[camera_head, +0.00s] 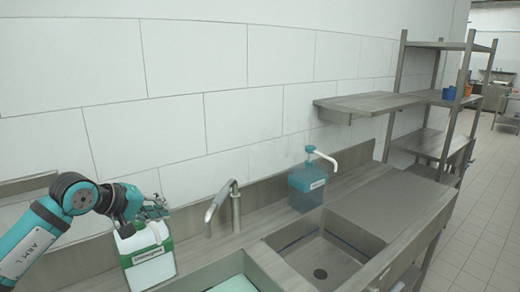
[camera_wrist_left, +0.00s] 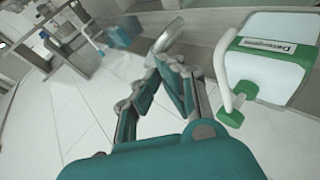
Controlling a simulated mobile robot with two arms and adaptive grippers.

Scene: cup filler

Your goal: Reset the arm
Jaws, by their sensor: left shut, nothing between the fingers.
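My left arm (camera_head: 70,200) comes in from the left in the head view. Its gripper (camera_head: 156,208) is above and beside a white detergent jug with a green label band (camera_head: 150,270). In the left wrist view the gripper fingers (camera_wrist_left: 175,62) are closed together at the tips with nothing between them. The jug (camera_wrist_left: 272,62) is to the right of the fingers there, with its pale handle and green cap near them but apart. My right gripper is in neither view.
A metal faucet (camera_head: 222,207) stands right of the jug, behind a basin of pale green liquid (camera_head: 234,284). An empty sink (camera_head: 325,258) lies further right. A blue pump dispenser (camera_head: 306,188) stands behind it. A wall shelf (camera_head: 372,104) and a rack with a blue cup (camera_head: 449,93) are at right.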

